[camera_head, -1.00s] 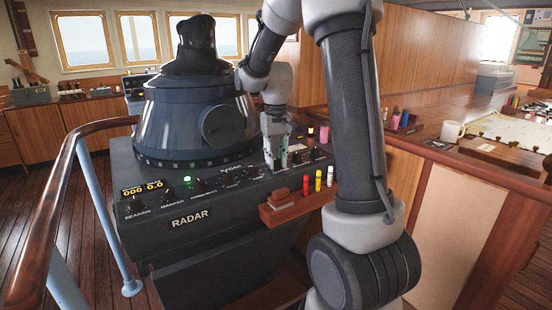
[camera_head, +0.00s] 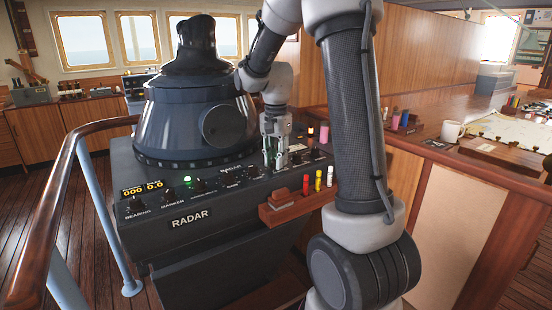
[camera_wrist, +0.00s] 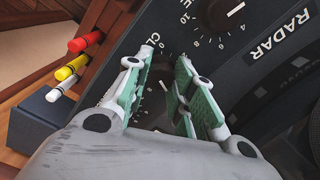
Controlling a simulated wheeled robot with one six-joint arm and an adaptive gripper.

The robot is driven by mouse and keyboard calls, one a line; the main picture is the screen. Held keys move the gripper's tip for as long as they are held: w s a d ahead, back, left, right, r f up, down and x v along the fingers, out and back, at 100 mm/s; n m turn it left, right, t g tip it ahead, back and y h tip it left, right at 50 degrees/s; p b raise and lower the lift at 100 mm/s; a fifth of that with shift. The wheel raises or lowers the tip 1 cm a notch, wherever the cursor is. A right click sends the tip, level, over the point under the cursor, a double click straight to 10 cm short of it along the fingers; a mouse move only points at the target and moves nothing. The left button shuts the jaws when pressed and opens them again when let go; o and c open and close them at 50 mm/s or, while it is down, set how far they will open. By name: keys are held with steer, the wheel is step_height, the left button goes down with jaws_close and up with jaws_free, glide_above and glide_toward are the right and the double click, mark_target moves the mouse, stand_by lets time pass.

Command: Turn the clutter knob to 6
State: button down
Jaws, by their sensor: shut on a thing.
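The clutter knob (camera_wrist: 156,80) is a dark knob on the radar console's sloping panel. In the wrist view it sits between my fingers, under a partly covered label starting "CL". A short white mark shows on it, but most of its scale is hidden, so I cannot tell which number it points to. My gripper (camera_wrist: 158,72) has green-padded fingers on either side of the knob and is shut on it. In the head view my gripper (camera_head: 276,163) points down at the right part of the panel and hides the knob.
Another numbered knob (camera_wrist: 226,14) lies close beside my fingers. A wooden holder (camera_head: 290,208) with red, yellow and white markers is fixed at the console's front right. The radar hood (camera_head: 195,115) rises behind the panel. A wooden handrail (camera_head: 68,185) curves at the left.

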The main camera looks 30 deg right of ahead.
steer(key=shift+m, duration=0.5)
steer(key=c, duration=1.2)
jaws_free()
steer(key=shift+o, duration=0.2)
step_height(320, 180, up, 12)
